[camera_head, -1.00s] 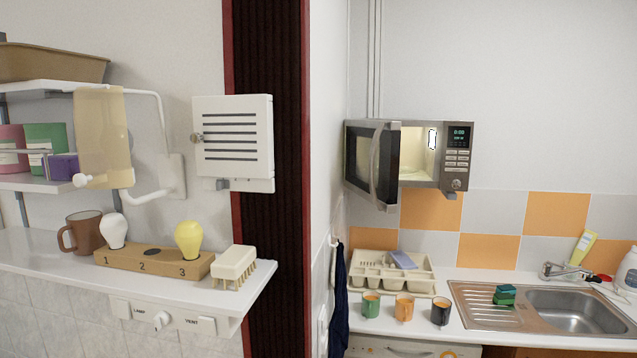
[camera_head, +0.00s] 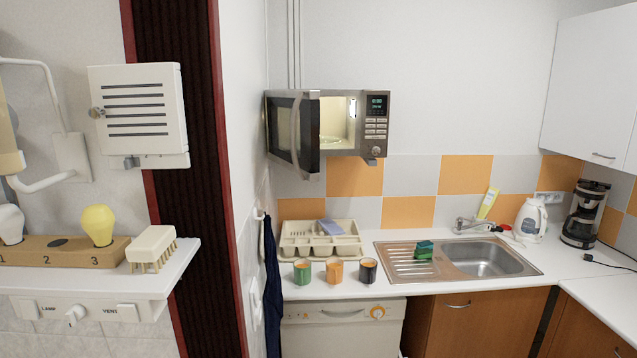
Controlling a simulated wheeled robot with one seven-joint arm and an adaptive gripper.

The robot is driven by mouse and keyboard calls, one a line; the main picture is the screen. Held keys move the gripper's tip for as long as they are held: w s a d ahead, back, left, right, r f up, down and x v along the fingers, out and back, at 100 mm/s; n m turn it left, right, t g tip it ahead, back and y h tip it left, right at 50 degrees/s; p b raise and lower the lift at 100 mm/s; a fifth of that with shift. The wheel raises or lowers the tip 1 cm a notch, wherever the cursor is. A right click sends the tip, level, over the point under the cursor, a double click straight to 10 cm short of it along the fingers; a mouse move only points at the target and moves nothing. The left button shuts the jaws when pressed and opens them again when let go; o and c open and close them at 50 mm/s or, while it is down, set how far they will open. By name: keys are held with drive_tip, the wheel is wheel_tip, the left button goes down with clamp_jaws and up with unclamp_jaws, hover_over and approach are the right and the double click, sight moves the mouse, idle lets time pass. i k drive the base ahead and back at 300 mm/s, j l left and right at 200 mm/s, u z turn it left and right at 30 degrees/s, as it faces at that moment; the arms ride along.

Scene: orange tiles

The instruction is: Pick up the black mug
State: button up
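The black mug (camera_head: 368,271) stands upright on the white counter, in front of the dish rack and left of the sink. It is the rightmost of three mugs in a row. An orange mug (camera_head: 335,271) and a green mug (camera_head: 302,272) stand to its left, apart from it. My gripper is not in view.
The sink (camera_head: 480,260) with a green sponge (camera_head: 424,249) is right of the mugs. The dish rack (camera_head: 318,240) stands behind them. An open microwave (camera_head: 345,125) hangs above. A shelf (camera_head: 120,281) juts out at left; a dark towel (camera_head: 272,290) hangs beside the counter.

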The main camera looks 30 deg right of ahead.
sight(368, 265)
drive_tip(key=i+l, duration=0.15)
drive_tip(key=l, duration=0.3)
drive_tip(key=i+l, duration=0.1)
drive_tip(key=l, duration=0.3)
drive_tip(key=i+l+u, duration=0.1)
drive_tip(key=l, duration=0.35)
drive_tip(key=i+l, duration=0.2)
drive_tip(key=l, duration=0.25)
drive_tip(key=i+l+u, duration=0.1)
drive_tip(key=l, duration=0.35)
drive_tip(key=i+l, duration=0.1)
drive_tip(key=l, duration=0.35)
